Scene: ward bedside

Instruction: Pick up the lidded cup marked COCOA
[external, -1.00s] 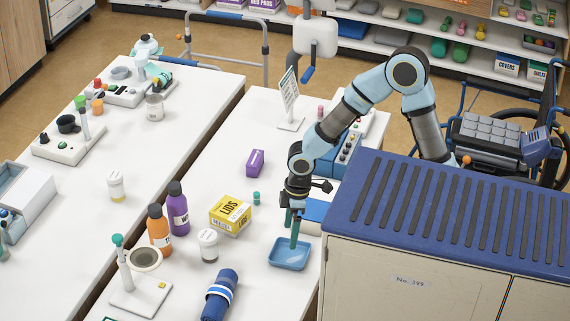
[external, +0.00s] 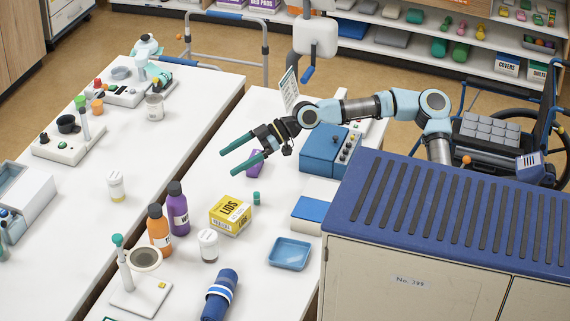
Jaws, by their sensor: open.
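Several small lidded cups or jars show, and none of their labels can be read, so I cannot tell which is marked COCOA. One white-lidded cup (external: 208,246) stands on the near table, left of the blue tray. Another white-lidded cup (external: 116,187) stands on the left table. A third lidded jar (external: 154,107) is farther back on the left table. My gripper (external: 227,162) is open and empty, its green fingers apart and pointing left. It is above the near table, behind the yellow LIDS box, and partly hides a purple box.
The yellow LIDS box (external: 230,215), an orange bottle (external: 159,229) and a purple bottle (external: 177,209) stand close around the near cup. A blue device (external: 326,152) sits under my arm.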

